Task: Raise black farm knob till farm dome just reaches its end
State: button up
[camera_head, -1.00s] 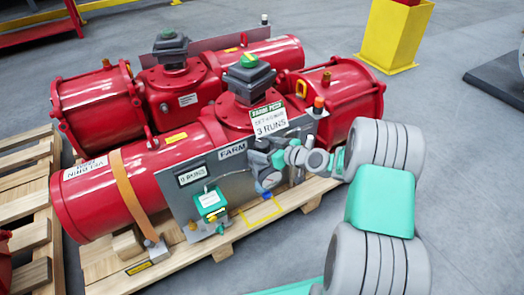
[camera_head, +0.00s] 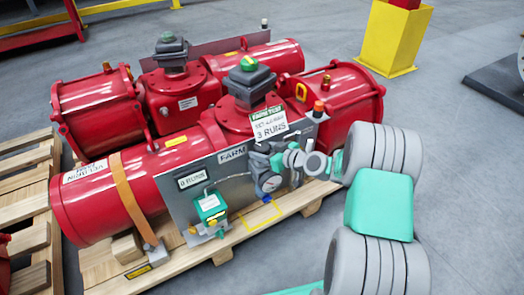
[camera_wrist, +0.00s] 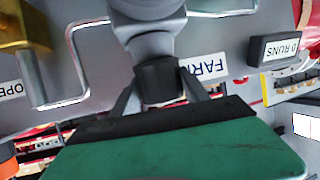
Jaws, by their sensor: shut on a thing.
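The red farm actuator with its FARM label (camera_head: 233,154) lies on a pallet in the head view. The farm dome (camera_head: 249,64) is the green cap on a dark box on top of it. My gripper (camera_head: 278,160) is at the front panel, right of the label. In the wrist view my gripper (camera_wrist: 162,92) is shut on the black farm knob (camera_wrist: 160,76), with one finger on each side. The knob sits below a grey cylindrical body (camera_wrist: 150,40) in that picture. In the head view the knob is too small to make out.
A grey bent tube (camera_wrist: 70,85) and a brass fitting (camera_wrist: 20,30) are close left in the wrist view. A green box (camera_head: 211,206) stands lower left on the panel. A second red actuator (camera_head: 185,97) lies behind.

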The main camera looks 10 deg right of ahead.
jog(key=shift+c, duration=0.5)
jog(key=shift+a+r+m+h+p, duration=0.1)
jog(key=shift+r+m+h+p, duration=0.05)
jog(key=shift+m+h+p, duration=0.3)
jog(key=shift+m+t+h, duration=0.25)
jog(key=shift+t+h, duration=0.05)
jog(key=shift+h, duration=0.05)
jog(key=o, duration=1.4)
jog(key=shift+c, duration=0.2)
jog(key=shift+s, duration=0.1)
